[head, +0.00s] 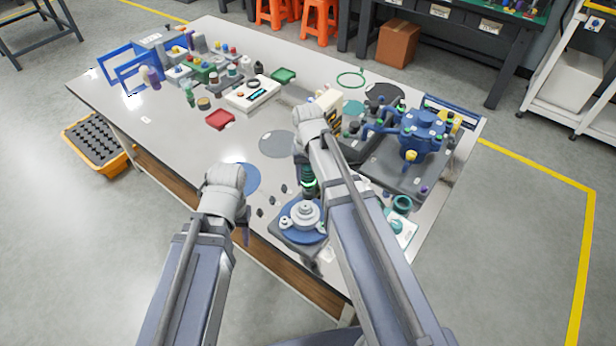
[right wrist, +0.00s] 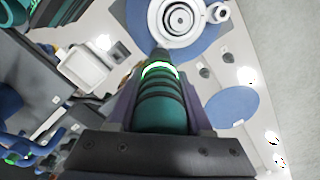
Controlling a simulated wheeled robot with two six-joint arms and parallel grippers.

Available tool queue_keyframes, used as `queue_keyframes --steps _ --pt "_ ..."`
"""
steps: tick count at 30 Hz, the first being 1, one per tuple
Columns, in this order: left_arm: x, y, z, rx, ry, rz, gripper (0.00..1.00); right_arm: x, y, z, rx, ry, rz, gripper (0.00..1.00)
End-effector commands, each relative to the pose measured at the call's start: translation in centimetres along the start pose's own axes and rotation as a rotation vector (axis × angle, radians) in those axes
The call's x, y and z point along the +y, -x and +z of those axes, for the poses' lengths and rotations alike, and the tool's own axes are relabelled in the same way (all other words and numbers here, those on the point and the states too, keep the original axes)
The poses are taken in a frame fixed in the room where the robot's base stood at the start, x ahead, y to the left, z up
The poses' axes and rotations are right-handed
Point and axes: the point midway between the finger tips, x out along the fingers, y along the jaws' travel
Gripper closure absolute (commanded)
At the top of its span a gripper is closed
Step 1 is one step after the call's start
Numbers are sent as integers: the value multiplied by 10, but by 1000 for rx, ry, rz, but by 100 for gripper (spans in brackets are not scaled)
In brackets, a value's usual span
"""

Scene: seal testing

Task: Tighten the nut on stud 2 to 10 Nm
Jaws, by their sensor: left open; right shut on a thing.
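My right gripper (right wrist: 160,88) is shut on a green and black banded tool (right wrist: 160,112) with a glowing green ring. The tool also shows in the head view (head: 308,182), its tip beside or above a round flange. The flange is a blue disc with pale stacked rings (head: 305,213) on a dark base plate; it shows at the top of the right wrist view (right wrist: 181,18). Whether the tip touches a nut cannot be told, and stud numbers cannot be read. My left gripper (head: 246,236) is open and empty, near the table's front edge, left of the flange.
Several small dark parts (head: 272,200) lie left of the flange near a flat blue disc (head: 243,178). A blue pump-like assembly (head: 420,135) stands at the right. A white meter box (head: 252,94) and red tray (head: 220,120) lie further back. The middle-left tabletop is clear.

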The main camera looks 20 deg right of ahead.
Motion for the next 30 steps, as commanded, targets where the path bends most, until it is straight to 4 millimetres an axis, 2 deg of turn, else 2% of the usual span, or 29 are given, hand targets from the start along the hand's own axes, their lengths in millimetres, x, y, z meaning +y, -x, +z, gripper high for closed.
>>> queue_keyframes --steps 14,30 --pt "0 4 0 0 0 0 50 0 4 0 0 0 0 100" --pt "-4 37 2 0 0 0 50 0 38 0 0 0 0 100"
